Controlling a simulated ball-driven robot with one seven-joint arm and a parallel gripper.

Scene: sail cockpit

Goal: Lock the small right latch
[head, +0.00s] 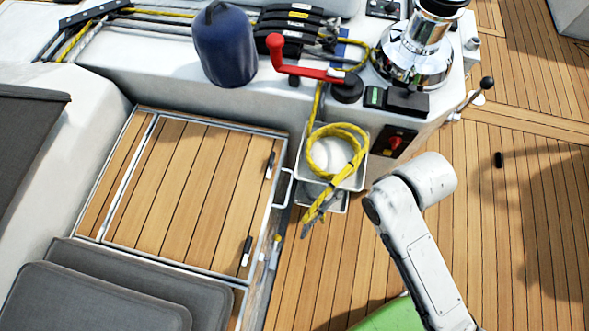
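Two small dark latches sit along the right edge of a wooden slatted hatch lid: an upper latch (269,165) and a lower latch (246,251). Both look like short black handles with bright metal beside them. The hatch lid (180,190) lies flat in its metal frame. I cannot tell whether either latch is locked, or which one is the small right latch. My gripper is not in view; only my white arm links show, to the right of the hatch and apart from it.
A white bin (355,178) with a coiled yellow rope (335,150) hangs right of the hatch. Above are a red winch handle (300,70), a blue cylinder (224,45) and a chrome winch (417,50). Grey cushions (90,300) lie lower left. Wooden deck (530,210) is open at right.

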